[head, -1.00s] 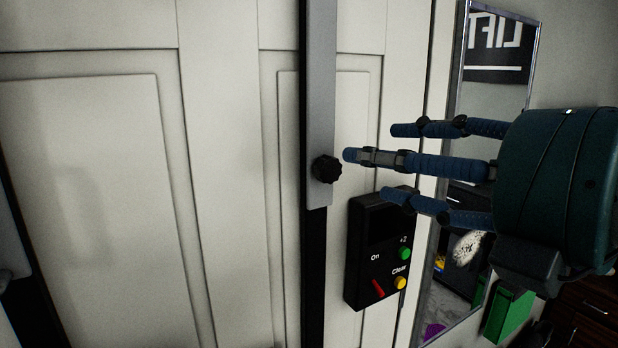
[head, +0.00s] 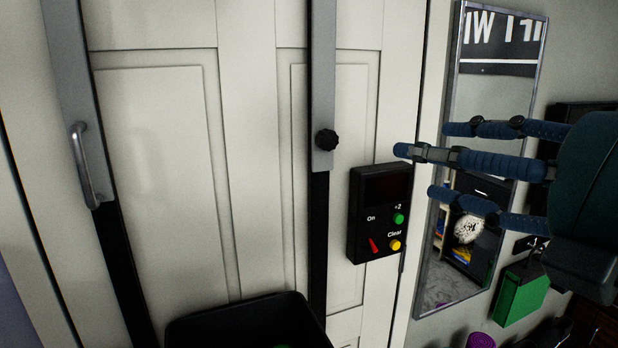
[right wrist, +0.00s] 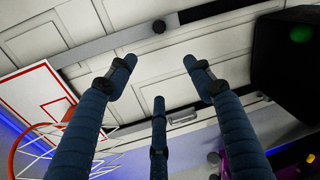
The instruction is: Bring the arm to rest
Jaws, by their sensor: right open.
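My right gripper (head: 425,160) comes in from the right in the head view. Its three blue fingers are spread and point left, with nothing between them. They are in front of the mirror in the picture, with the tips just right of the black control box (head: 379,214). In the right wrist view the right gripper's fingers (right wrist: 160,85) also stand apart and empty, with a white panelled door behind them. My left gripper is not in view.
A tall mirror (head: 465,92) hangs right of the white door (head: 160,150). A grey rail with a black knob (head: 326,139) and one with a handle (head: 92,165) run down the door. A black bin (head: 190,328) stands below. A green box (head: 520,298) is at lower right.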

